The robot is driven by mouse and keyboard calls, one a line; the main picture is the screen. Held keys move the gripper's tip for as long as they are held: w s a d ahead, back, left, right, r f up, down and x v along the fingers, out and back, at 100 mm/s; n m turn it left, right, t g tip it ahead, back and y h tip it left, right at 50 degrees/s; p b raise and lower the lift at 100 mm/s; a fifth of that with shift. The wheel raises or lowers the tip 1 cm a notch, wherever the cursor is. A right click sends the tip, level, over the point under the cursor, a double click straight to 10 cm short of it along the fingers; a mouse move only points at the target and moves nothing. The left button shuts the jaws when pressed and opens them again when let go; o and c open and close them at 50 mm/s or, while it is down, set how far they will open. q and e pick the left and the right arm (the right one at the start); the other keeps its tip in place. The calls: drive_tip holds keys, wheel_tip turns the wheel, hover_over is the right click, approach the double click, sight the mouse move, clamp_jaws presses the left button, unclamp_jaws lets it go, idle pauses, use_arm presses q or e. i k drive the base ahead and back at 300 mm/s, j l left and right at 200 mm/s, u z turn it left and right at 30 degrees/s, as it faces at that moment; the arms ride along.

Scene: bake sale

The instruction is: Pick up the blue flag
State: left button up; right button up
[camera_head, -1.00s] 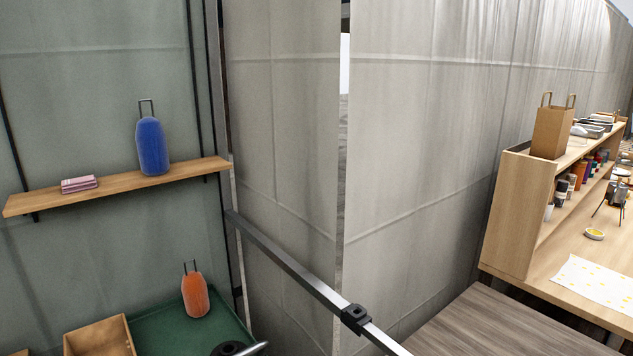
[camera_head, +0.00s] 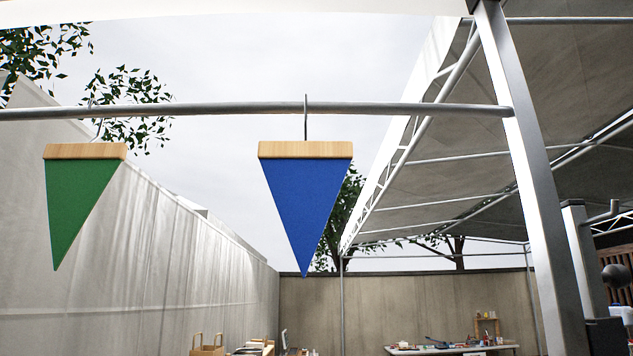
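The blue flag (camera_head: 304,200) is a downward-pointing triangle with a light wooden bar along its top. It hangs by a thin dark hook from a horizontal grey metal rail (camera_head: 400,109), near the middle of the head view. Nothing touches it apart from the rail. Neither of my grippers shows in the view, so their state and distance from the flag are not shown.
A green flag (camera_head: 78,200) hangs from the same rail to the left. A metal post (camera_head: 530,180) stands to the right of the blue flag. Tables with small goods (camera_head: 450,348) stand low and far back. A pale fabric wall (camera_head: 150,250) runs along the left.

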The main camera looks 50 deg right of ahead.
sight(305, 179)
drive_tip(key=z, duration=1.45)
drive_tip(key=i+j, duration=0.1)
drive_tip(key=j, duration=0.35)
drive_tip(key=i+j, duration=0.1)
drive_tip(key=j, duration=0.35)
drive_tip(key=z, duration=1.85)
